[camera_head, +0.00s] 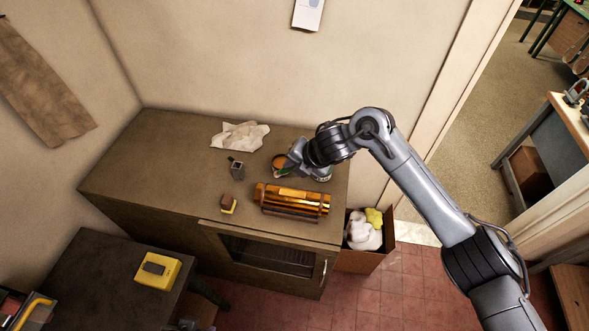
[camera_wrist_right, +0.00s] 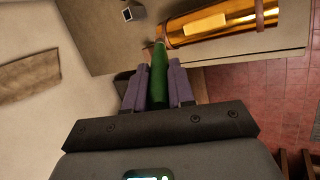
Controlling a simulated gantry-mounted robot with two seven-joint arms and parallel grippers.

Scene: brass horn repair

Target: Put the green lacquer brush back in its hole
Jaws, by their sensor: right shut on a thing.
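My right gripper (camera_head: 289,168) is above the cabinet top, behind the brass cylinder. In the right wrist view its two purple-grey fingers are shut on the green brush (camera_wrist_right: 159,78), one finger on each side. The brush points away from the wrist, and its far tip shows near the cylinder's end. In the head view the brush is mostly hidden by the gripper. A small grey block (camera_head: 237,170) with a dark opening stands left of the gripper; it also shows at the top of the right wrist view (camera_wrist_right: 134,13). My left gripper is not in view.
The brass cylinder (camera_head: 294,198) lies in a cradle on the cabinet top (camera_head: 165,165). A crumpled cloth (camera_head: 240,136) lies behind the grey block. A box with rags (camera_head: 365,260) stands right of the cabinet.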

